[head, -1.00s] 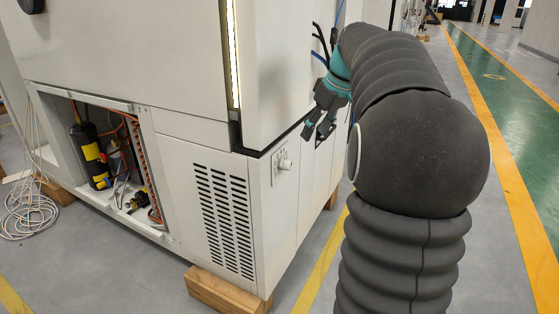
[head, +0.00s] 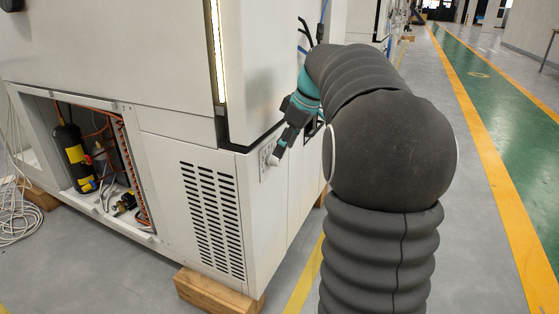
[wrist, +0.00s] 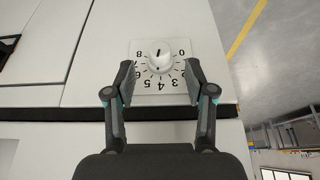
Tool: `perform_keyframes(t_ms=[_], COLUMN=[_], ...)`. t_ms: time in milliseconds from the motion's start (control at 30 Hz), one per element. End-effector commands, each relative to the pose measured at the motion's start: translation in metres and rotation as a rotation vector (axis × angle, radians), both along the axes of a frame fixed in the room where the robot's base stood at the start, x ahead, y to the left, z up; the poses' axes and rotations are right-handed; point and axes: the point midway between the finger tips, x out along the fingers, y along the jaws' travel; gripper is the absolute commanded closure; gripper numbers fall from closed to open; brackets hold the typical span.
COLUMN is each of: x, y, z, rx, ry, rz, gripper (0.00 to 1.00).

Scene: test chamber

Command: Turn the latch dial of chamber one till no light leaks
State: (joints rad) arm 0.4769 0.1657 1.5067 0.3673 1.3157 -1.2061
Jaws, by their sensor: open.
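The white latch dial (wrist: 160,56) sits on a square numbered plate (wrist: 143,88) on the chamber's side. A dark mark on the knob points to the top of the wrist picture, away from the printed digits. In the head view the dial (head: 272,160) is partly covered by my fingers. My gripper (wrist: 160,74) is open, with one finger on each side of the knob's lower part; I cannot tell whether they touch it. It also shows in the head view (head: 284,145). A bright strip of light (head: 215,50) shows along the chamber's vertical door edge.
A vent grille (head: 211,220) is on the chamber's lower front, beside an open bay with a black cylinder (head: 74,155). Wooden blocks (head: 210,291) support the chamber. Coiled cable (head: 14,210) lies at left.

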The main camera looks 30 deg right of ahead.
Motion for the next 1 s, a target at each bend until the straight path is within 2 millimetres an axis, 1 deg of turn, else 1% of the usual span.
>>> perform_keyframes(t_ms=[33, 100, 300, 433, 667, 700, 767, 800, 867, 900, 933, 1000], x=[0.003, 0.006, 0.012, 0.013, 0.014, 0.014, 0.014, 0.014, 0.014, 0.014, 0.014, 0.014], y=[0.003, 0.005, 0.009, 0.011, 0.011, 0.011, 0.011, 0.011, 0.011, 0.011, 0.011, 0.011], z=[-0.010, -0.020, -0.037, -0.041, -0.041, -0.041, -0.041, -0.041, -0.041, -0.041, -0.041, -0.041], rx=[0.001, 0.001, 0.000, 0.000, 0.000, 0.000, 0.000, 0.000, 0.000, 0.000, 0.000, 0.000], ry=[0.002, 0.002, 0.001, 0.000, 0.000, 0.000, 0.000, 0.000, 0.000, 0.000, 0.000, 0.000], rz=[0.001, 0.001, 0.000, -0.001, -0.001, -0.001, -0.001, -0.001, -0.001, -0.001, -0.001, -0.001], gripper=[0.46, 0.46, 0.46, 0.46, 0.46, 0.48, 0.63, 0.73, 0.88, 0.98, 1.00, 1.00])
